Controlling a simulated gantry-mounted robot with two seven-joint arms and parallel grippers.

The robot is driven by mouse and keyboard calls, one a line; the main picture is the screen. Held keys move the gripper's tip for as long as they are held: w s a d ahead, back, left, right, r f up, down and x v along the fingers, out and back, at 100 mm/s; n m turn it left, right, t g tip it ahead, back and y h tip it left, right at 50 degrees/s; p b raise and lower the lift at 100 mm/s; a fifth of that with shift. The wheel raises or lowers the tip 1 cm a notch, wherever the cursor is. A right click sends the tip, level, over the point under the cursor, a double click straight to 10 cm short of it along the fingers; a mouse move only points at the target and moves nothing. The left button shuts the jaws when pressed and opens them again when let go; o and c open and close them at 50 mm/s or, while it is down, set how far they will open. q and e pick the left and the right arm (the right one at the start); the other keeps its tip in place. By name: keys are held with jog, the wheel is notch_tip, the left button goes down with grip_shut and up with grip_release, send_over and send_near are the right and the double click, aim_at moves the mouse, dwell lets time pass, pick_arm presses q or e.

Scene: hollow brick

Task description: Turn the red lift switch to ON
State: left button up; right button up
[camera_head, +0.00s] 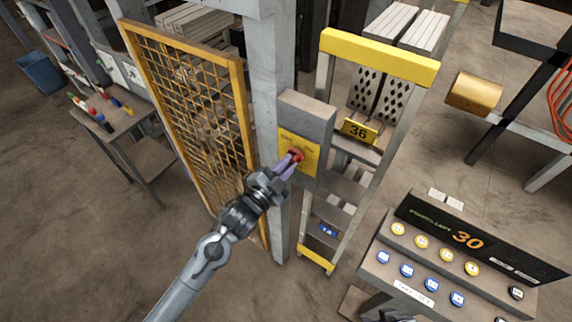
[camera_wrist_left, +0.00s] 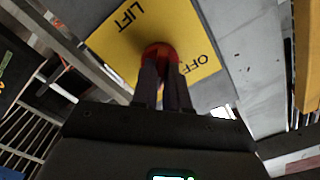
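The red lift switch (camera_head: 295,154) is a round knob on a yellow plate (camera_head: 302,168) on a grey box fixed to a post. My left gripper (camera_head: 290,161) reaches it from the lower left, its two purple fingers at the knob. In the left wrist view the dark fingers (camera_wrist_left: 162,80) are close together with the red knob (camera_wrist_left: 158,52) between and just beyond their tips. The plate shows LIFT and OFF upside down there; the ON mark is hidden or too small to read. A dark part at the head view's bottom edge may be my right gripper (camera_head: 396,316).
A yellow mesh gate (camera_head: 190,110) stands left of the post. A yellow-topped lift frame (camera_head: 380,56) stands right of it, with a 36 sign. A button console (camera_head: 440,262) is at lower right. A table with small coloured items (camera_head: 118,122) is at left.

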pick_arm(q)
jog(key=o, duration=0.4)
jog(key=b+v, duration=0.2)
jog(key=v, duration=0.8)
jog(key=shift+s+a, duration=0.2)
jog(key=shift+s, duration=0.15)
jog(key=shift+f, duration=0.1)
